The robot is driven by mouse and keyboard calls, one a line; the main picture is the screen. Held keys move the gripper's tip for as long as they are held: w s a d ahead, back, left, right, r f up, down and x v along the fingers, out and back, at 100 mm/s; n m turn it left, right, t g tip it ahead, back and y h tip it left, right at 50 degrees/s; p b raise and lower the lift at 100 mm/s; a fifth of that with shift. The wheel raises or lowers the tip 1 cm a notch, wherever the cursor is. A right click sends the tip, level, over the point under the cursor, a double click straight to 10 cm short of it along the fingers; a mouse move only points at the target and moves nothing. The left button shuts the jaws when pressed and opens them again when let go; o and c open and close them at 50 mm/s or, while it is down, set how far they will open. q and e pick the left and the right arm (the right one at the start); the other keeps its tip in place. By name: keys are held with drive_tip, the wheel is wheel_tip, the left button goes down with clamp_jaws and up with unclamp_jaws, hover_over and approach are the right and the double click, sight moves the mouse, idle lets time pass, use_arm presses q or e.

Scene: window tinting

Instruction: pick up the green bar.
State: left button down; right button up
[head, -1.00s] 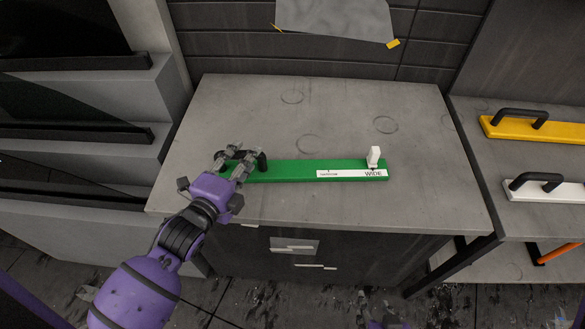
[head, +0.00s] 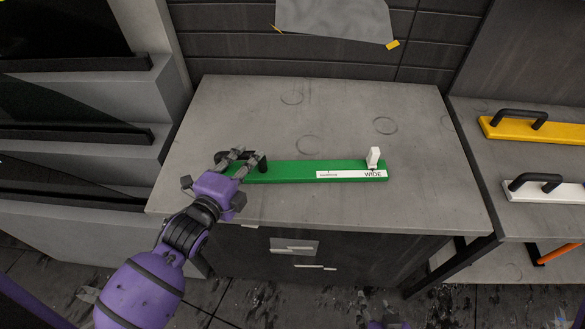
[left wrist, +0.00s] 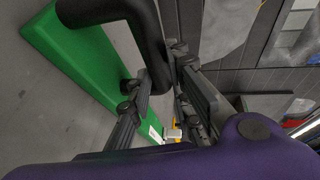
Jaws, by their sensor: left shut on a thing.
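The green bar (head: 292,170) lies flat on the grey counter, with a white label reading "WIDE" and a small white block (head: 374,157) at its right end. Its black handle (head: 263,163) is at the left end. My left gripper (head: 240,157) is shut on this handle. In the left wrist view the green bar (left wrist: 72,55) runs beneath the black handle (left wrist: 150,40), and the fingers of the left gripper (left wrist: 165,88) are around it. A small part of my right gripper (head: 372,309) shows at the bottom edge; its fingers are too cut off to read.
The grey counter (head: 330,110) is otherwise clear, with faint ring marks. On the right shelf lie a yellow bar (head: 565,130) and a white bar (head: 565,192), each with a black handle. An orange piece (head: 558,253) is below. A grey sheet (head: 335,18) hangs on the wall.

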use_arm(q)
drive_tip(key=shift+w+r, duration=0.1)
drive_tip(key=shift+r, duration=0.15)
